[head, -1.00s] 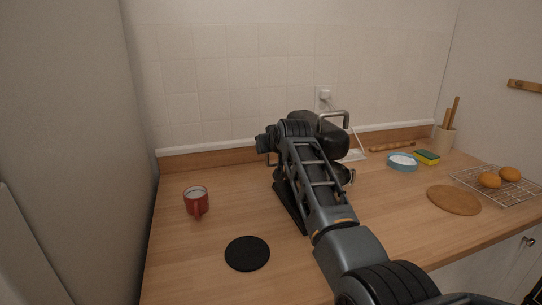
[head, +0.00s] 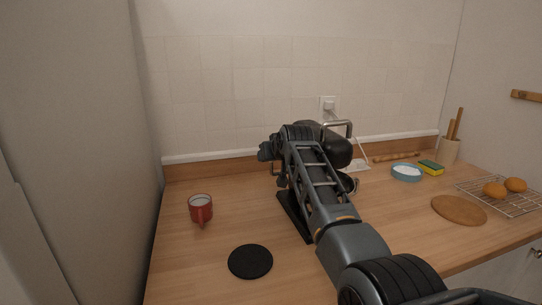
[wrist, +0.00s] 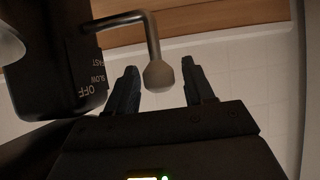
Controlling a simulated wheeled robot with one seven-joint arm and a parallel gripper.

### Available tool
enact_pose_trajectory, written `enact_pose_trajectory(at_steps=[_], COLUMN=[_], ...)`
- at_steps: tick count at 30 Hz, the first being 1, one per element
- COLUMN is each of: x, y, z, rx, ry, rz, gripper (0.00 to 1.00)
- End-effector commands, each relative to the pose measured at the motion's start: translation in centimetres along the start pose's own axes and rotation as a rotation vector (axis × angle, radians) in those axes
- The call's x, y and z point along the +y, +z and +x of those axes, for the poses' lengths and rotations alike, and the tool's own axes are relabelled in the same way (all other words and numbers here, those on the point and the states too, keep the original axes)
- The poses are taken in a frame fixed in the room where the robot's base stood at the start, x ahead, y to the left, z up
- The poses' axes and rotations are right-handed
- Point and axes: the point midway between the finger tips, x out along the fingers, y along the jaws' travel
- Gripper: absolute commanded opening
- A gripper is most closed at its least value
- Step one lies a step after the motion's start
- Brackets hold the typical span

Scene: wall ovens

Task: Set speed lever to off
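The stand mixer (head: 336,150) is dark and stands on the counter, largely hidden behind my arm in the head view. In the wrist view its dark housing (wrist: 50,65) fills the upper left, with the labels OFF, SLOW and FAST upside down along its edge. A bent metal speed lever with a pale rounded knob (wrist: 160,75) comes out from it. My gripper (wrist: 160,75) is open, with one finger on each side of the knob and a visible gap to both. The gripper's fingers are hidden in the head view.
A red mug (head: 201,210) and a black round mat (head: 250,262) lie left of my arm. A blue dish (head: 406,174), a sponge (head: 431,167), a round wooden board (head: 459,209) and a wire rack (head: 515,205) are to the right. The front left counter is mostly clear.

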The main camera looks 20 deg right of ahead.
Motion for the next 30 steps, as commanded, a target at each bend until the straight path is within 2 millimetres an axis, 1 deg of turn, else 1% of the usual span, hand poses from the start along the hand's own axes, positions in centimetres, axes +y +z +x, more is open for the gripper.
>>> enact_pose_trajectory(at_steps=[7, 11, 24, 30], x=[0.0, 0.0, 0.0, 0.0], y=[-0.1, -0.1, 0.1, 0.0], z=[-0.2, -1.1, -6.4, -7.6], rx=[0.002, 0.003, 0.002, 0.001], ry=[0.000, 0.000, 0.000, 0.000], rz=[0.000, 0.000, -0.001, 0.000], gripper=[0.53, 0.53, 0.53, 0.53])
